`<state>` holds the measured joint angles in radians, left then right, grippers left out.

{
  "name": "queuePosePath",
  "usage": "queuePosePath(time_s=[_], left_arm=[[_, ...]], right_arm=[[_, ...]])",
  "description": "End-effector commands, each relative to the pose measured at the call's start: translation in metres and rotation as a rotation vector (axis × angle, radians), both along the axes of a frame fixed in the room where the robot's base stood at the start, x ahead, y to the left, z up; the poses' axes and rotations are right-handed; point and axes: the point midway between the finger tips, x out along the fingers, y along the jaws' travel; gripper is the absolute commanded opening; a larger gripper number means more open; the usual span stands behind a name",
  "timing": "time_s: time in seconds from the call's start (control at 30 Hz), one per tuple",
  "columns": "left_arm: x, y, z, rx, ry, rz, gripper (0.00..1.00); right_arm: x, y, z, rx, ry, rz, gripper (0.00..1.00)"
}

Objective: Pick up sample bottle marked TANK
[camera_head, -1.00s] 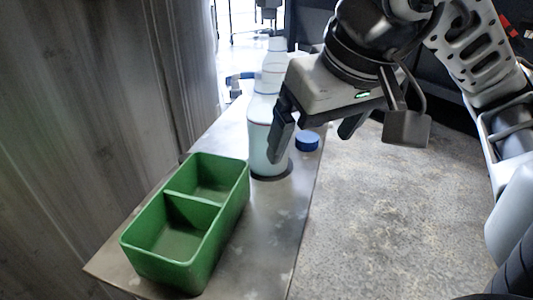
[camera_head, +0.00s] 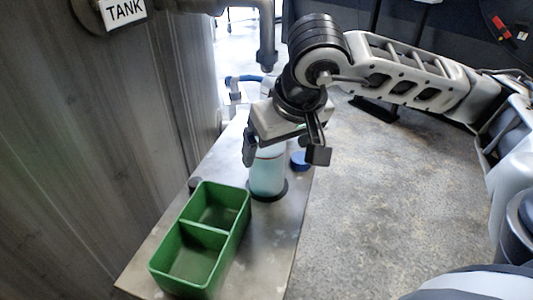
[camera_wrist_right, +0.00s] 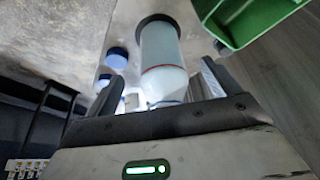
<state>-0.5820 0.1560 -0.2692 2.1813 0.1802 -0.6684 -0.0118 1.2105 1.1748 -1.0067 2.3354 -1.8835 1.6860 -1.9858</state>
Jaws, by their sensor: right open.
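A pale blue-green translucent bottle (camera_head: 266,178) stands upright on a dark round base on the metal table; no label on it is readable. My right gripper (camera_head: 272,152) is over its upper part and hides its top in the head view. In the right wrist view the bottle (camera_wrist_right: 160,48) points its neck toward my open right gripper (camera_wrist_right: 160,80), with one finger on each side. I cannot tell whether a finger touches it. A white sign reading TANK (camera_head: 125,11) is on the grey wall at upper left. My left gripper is not in view.
A green two-compartment tray (camera_head: 245,226) sits empty in front of the bottle. A small blue cap (camera_head: 300,161) lies to the bottle's right. The metal table (camera_head: 262,262) is narrow, with a wall along its left and open floor at right.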

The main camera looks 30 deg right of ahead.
Motion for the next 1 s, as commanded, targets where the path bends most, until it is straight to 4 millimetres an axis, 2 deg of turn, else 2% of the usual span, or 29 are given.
queuePosePath(time_s=[0.1,0.23,0.33,0.57,0.67,0.9,1.0], left_arm=[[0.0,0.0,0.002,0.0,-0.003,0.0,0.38],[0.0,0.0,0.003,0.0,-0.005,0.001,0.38],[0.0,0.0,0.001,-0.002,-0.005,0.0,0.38],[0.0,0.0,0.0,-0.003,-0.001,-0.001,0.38],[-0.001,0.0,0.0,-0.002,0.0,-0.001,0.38],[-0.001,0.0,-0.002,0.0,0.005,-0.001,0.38],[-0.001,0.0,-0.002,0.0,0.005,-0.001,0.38]], right_arm=[[0.021,-0.002,0.001,0.002,0.001,-0.001,0.9],[0.04,-0.004,0.001,0.001,0.0,-0.002,0.9],[0.041,-0.005,-0.01,-0.001,0.002,0.0,0.9],[0.042,-0.005,-0.011,-0.001,0.0,0.0,0.9],[0.042,-0.005,-0.011,-0.001,0.0,0.0,0.67],[0.042,-0.005,-0.01,0.0,-0.003,-0.001,0.01],[0.042,-0.005,-0.01,0.0,-0.003,-0.001,0.0]])
